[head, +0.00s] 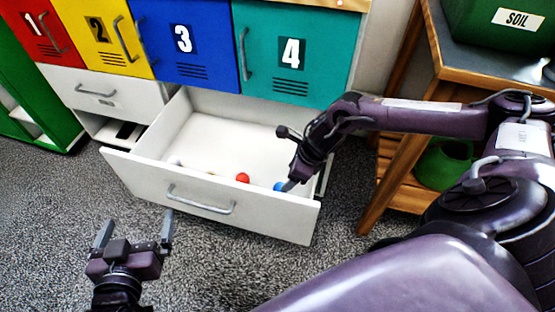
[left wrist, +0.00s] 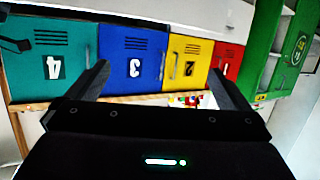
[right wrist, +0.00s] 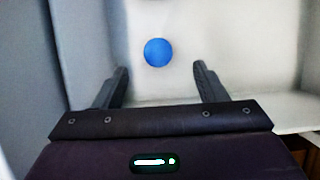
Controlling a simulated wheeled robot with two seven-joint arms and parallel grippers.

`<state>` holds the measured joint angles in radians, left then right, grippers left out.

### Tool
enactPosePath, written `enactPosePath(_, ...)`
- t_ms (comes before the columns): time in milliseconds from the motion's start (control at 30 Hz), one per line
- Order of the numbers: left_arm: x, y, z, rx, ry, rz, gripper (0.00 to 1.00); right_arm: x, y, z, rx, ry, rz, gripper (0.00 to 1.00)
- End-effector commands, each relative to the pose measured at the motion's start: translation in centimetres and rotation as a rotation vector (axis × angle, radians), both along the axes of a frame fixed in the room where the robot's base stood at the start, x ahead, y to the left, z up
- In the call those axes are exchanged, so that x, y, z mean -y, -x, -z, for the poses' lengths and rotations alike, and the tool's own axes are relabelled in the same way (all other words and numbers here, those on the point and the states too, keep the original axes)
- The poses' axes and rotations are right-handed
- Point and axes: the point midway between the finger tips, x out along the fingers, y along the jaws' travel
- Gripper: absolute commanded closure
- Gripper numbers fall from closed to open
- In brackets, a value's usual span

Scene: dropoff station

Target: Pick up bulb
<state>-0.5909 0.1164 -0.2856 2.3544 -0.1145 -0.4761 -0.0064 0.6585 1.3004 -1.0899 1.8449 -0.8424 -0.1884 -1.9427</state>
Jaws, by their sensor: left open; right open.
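A round blue object (head: 279,186) lies in the open white drawer (head: 213,140), near its right front corner. A round red object (head: 242,177) lies to its left, and a small pale object (head: 176,162) is further left by the front wall. I cannot tell which of them is the bulb. My right gripper (head: 289,182) is open and points down into the drawer, over the blue object. In the right wrist view, the blue object (right wrist: 158,52) shows between and beyond the open fingers. My left gripper (head: 136,224) is open and empty, in front of the drawer.
Numbered lockers stand above the drawer, including the teal one (head: 293,52). A wooden stand (head: 405,150) with a green soil bin (head: 500,25) is at the right. Grey carpet (head: 60,205) is free at the left. The drawer's walls surround the right gripper's fingers.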

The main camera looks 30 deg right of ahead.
Motion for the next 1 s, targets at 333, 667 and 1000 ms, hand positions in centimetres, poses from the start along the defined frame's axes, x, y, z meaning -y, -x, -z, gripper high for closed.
enactPosePath(333,0.8,-0.7,-5.8,0.281,0.121,0.008,0.00,-0.3,-0.4,2.5,0.001,-0.001,0.001,0.35)
enactPosePath(667,0.6,-0.8,-9.3,0.427,0.180,0.002,0.00,-0.7,-0.8,3.9,-0.001,-0.001,0.000,0.35)
enactPosePath(1000,-0.2,0.2,-15.2,0.694,0.285,-0.006,0.00,-1.5,-1.3,6.1,0.001,-0.001,0.000,0.35)
